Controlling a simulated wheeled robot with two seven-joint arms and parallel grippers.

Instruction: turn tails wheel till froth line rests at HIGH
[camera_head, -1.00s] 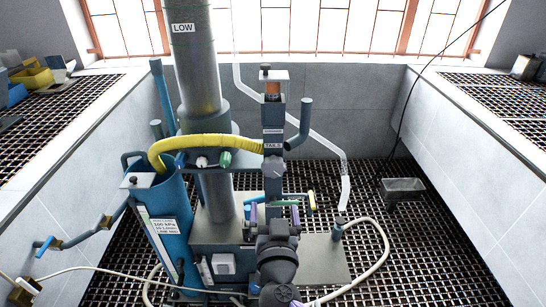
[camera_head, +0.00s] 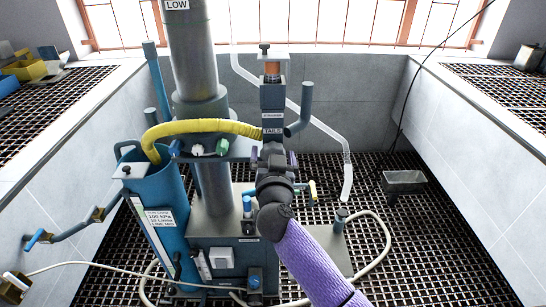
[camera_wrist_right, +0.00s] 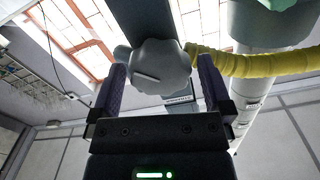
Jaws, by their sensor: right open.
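The tails wheel is a grey lobed knob (camera_wrist_right: 160,67) with a pale line on its face, seen in the right wrist view. In the head view my right gripper (camera_head: 275,160) hides it, just below the TAILS label (camera_head: 272,131) on the dark blue post. In the wrist view the purple fingers of my right gripper (camera_wrist_right: 163,84) are open, one on each side of the knob, with gaps showing. The tall grey column (camera_head: 195,60) carries a LOW label (camera_head: 176,5). No HIGH mark or froth line is visible. My left gripper is out of view.
A yellow hose (camera_head: 205,127) runs from the blue tank (camera_head: 157,220) towards the post, close to the knob. A blue pipe (camera_head: 305,105) stands right of the post. A small metal tray (camera_head: 403,183) sits on the grating, which is mostly open at the right.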

